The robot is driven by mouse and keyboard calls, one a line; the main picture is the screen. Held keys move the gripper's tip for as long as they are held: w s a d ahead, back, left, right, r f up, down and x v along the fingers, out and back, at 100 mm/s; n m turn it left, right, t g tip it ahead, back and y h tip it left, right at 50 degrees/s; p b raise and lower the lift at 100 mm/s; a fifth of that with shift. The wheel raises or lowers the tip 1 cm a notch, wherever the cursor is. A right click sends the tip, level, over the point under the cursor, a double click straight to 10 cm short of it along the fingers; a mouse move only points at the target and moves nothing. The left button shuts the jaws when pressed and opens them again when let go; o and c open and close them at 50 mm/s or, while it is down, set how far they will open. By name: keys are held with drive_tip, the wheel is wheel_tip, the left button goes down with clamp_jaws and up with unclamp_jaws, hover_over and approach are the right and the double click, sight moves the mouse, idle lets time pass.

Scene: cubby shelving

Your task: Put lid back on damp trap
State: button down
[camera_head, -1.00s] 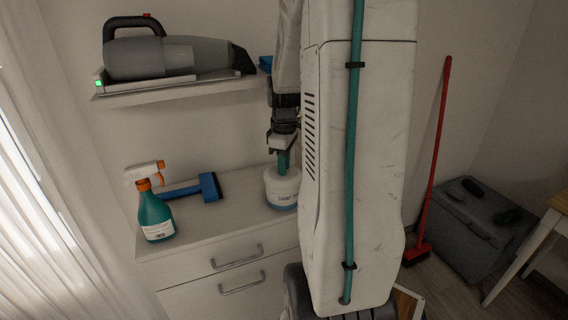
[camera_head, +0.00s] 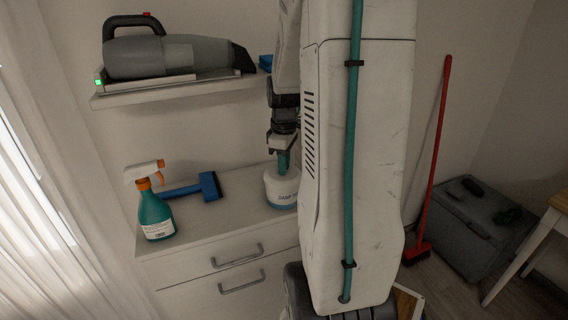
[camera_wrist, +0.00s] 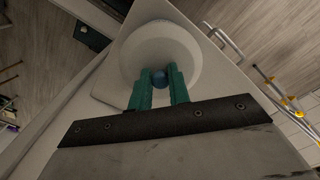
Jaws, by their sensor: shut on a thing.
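The damp trap (camera_head: 283,194) is a white round tub with a lettered label and a bluish base, standing upright at the right end of the cabinet top. My gripper (camera_head: 284,162) points down right over it. In the wrist view my gripper's green fingers (camera_wrist: 160,72) are shut on a small blue knob (camera_wrist: 158,80). Around the knob is a round white lid (camera_wrist: 160,42). The lid is on or very close to the tub's top; I cannot tell whether it is fully seated. My arm hides the tub's right side in the head view.
A handheld vacuum (camera_head: 175,58) sits on the wall shelf (camera_head: 175,90) above. A red broom (camera_head: 436,165) and grey box (camera_head: 470,235) are at the right.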

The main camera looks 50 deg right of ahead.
drive_tip(key=c, duration=0.7)
unclamp_jaws()
drive_tip(key=shift+c, duration=0.2)
drive_tip(key=shift+r, duration=0.1)
drive_tip(key=shift+r, duration=3.4)
clamp_jaws()
